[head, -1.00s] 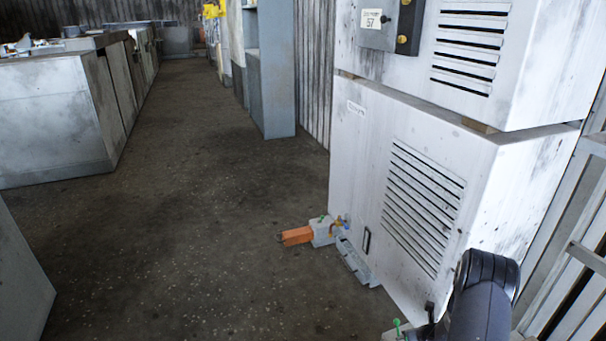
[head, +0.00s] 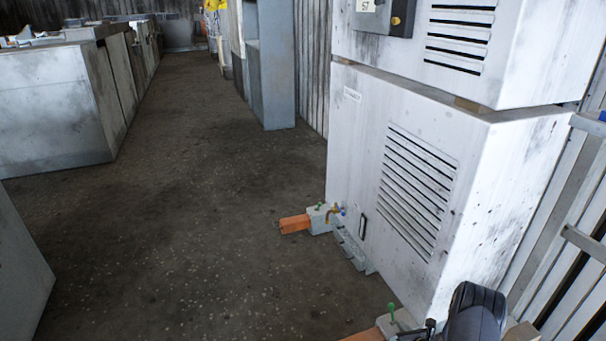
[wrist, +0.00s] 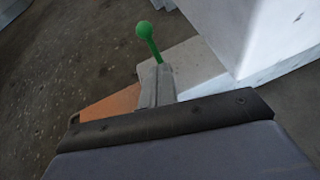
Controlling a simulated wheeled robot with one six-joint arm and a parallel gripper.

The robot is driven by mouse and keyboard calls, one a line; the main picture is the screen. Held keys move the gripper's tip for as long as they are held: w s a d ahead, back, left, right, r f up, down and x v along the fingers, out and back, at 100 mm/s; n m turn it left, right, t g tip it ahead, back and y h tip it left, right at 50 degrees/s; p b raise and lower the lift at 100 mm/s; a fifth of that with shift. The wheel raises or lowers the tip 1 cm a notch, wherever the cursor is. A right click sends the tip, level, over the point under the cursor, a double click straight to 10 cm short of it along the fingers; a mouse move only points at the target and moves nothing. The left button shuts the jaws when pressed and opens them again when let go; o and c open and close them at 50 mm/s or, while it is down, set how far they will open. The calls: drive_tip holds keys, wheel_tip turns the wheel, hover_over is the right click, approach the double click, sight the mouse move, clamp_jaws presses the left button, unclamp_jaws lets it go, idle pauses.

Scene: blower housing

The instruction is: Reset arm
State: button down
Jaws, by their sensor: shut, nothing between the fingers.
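My gripper (wrist: 160,88) shows in the wrist view as two grey fingers pressed together, with nothing between them. In the head view my gripper (head: 430,328) is a small dark shape at the bottom edge, partly cut off, beside the lower right front of the white blower housing (head: 350,150). A green-knobbed lever (wrist: 146,38) stands just beyond the fingertips in the wrist view; I cannot tell whether they touch it. The same lever (head: 391,310) shows in the head view, on a grey block with an orange piece (head: 366,335).
Another orange piece (head: 294,223) on a grey block with a green knob sticks out at the housing's far lower corner. A metal frame (head: 580,245) stands close on the right. Grey cabinets (head: 55,110) line the left. The floor (head: 180,230) between is clear.

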drive_tip(key=s+d+f+t+p, duration=0.1)
drive_tip(key=s+t+p, duration=0.1)
drive_tip(key=s, duration=0.6)
drive_tip(key=shift+s+d+f+y, duration=0.3)
drive_tip(key=shift+s+y, duration=0.1)
drive_tip(key=shift+a, duration=0.1)
